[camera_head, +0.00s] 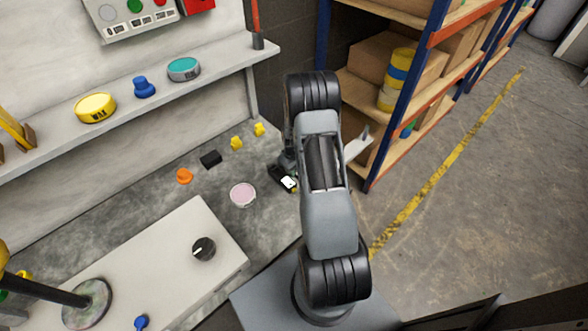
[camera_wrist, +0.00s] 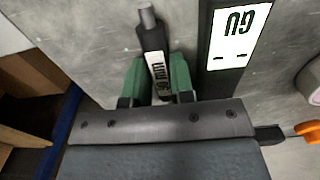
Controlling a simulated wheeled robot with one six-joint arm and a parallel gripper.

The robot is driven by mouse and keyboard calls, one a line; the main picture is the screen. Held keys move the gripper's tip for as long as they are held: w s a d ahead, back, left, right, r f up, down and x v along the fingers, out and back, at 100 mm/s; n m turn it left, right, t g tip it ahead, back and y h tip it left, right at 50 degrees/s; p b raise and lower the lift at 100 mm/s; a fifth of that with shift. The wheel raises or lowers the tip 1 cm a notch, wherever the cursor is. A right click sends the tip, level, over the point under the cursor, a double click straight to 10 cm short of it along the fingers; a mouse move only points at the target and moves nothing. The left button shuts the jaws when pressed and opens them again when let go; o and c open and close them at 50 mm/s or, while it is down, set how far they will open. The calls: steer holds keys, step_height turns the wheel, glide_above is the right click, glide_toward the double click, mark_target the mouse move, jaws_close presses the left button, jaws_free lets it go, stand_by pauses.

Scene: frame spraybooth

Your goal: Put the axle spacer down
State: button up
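My gripper (camera_wrist: 158,78) has its two green fingers close on either side of a narrow black piece with a white label and a grey rod end, which I take to be the axle spacer (camera_wrist: 151,38). The fingers appear to press on it from both sides. It is over the grey worktop; I cannot tell whether it touches. Just right of it in the wrist view lies a black block with a large white label (camera_wrist: 235,38), which also shows in the head view (camera_head: 287,183). In the head view my arm largely hides the gripper and the spacer.
A pink-topped round tin (camera_head: 243,195), an orange knob (camera_head: 184,176), a small black block (camera_head: 210,159) and yellow pieces (camera_head: 236,142) stand on the worktop (camera_head: 150,215). A shelving rack (camera_head: 400,110) is close on the right. A wall shelf (camera_head: 60,130) runs behind.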

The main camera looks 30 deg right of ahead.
steer(key=o, duration=0.4)
steer(key=a+r+p, duration=0.1)
steer(key=a+r, duration=0.1)
steer(key=r, duration=0.7)
steer(key=a+r+p, duration=0.1)
steer(key=a+r, duration=0.1)
steer(key=r, duration=0.7)
steer(key=s+a+r+m+t, duration=0.1)
steer(key=s+a+r+t, duration=0.2)
steer(key=s+a+r, duration=0.9)
steer(key=s+a, duration=0.2)
steer(key=s, duration=0.1)
steer(key=shift+s+a+m, duration=0.35)
steer(key=shift+a+m, duration=0.05)
steer(key=shift+r, duration=0.1)
